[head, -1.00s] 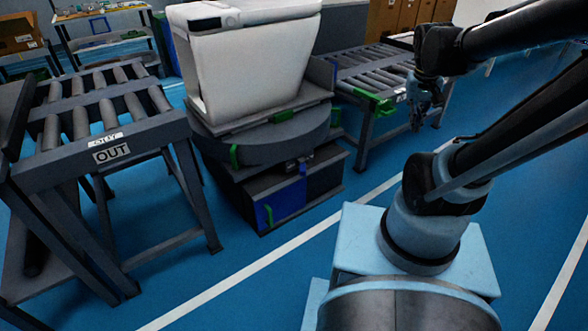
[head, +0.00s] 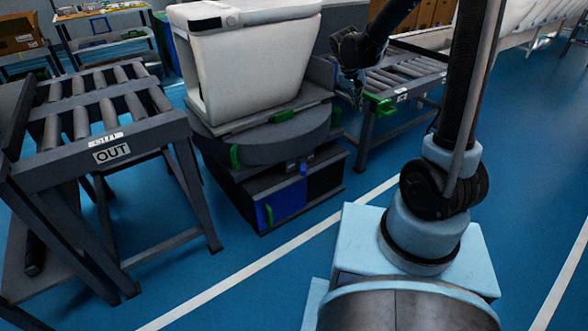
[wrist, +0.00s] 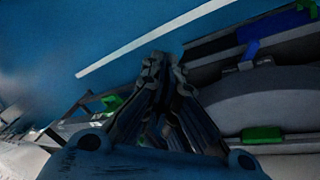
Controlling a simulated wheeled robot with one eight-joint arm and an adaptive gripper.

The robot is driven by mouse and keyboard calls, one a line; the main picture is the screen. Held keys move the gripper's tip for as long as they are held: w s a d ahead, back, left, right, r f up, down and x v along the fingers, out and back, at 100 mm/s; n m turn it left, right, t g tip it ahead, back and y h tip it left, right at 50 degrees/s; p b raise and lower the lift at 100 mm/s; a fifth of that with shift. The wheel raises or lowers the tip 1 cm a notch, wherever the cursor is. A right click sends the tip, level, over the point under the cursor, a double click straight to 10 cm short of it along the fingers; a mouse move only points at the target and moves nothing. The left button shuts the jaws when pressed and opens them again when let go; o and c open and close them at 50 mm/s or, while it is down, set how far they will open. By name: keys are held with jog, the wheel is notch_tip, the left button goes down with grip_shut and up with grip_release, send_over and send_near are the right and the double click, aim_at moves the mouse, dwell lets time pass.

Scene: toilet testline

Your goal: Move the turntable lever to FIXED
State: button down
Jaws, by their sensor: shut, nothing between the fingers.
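The turntable (head: 262,150) is a dark round disc on a dark base, with a white toilet-like unit (head: 250,70) standing on top. A small blue lever (head: 304,168) sits at the front edge below the disc. It also shows in the wrist view (wrist: 251,49), upper right, beside a small pale tag. I cannot read its position marks. My gripper (head: 358,98) is in the air to the right of the turntable, above and apart from the lever. In the wrist view its fingers (wrist: 165,62) are together and empty, left of the lever.
A roller conveyor marked OUT (head: 100,150) stands at the left. Another roller conveyor (head: 395,80) with a green bracket (head: 379,105) is at the right, close to my gripper. The blue floor (head: 330,260) in front of the turntable is clear.

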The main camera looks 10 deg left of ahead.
jog(key=w+a+f, duration=0.3)
jog(key=a+f, duration=0.4)
jog(key=a, duration=0.2)
jog(key=t+h, duration=0.1)
jog(key=t, duration=0.1)
send_over(303, 167)
jog(key=s+a, duration=0.2)
jog(key=s, duration=0.1)
notch_tip(303, 167, down, 14)
jog(key=s+a+f+t, duration=0.1)
jog(key=s+a+f, duration=0.2)
jog(key=f, duration=0.6)
jog(key=shift+s+a+f, duration=0.35)
jog(key=shift+a, duration=0.75)
jog(key=x, duration=0.9)
jog(key=shift+r, duration=0.1)
jog(key=shift+w+d+f, duration=0.15)
jog(key=shift+w+f, duration=0.2)
jog(key=shift+f, duration=0.05)
jog(key=shift+s, duration=0.1)
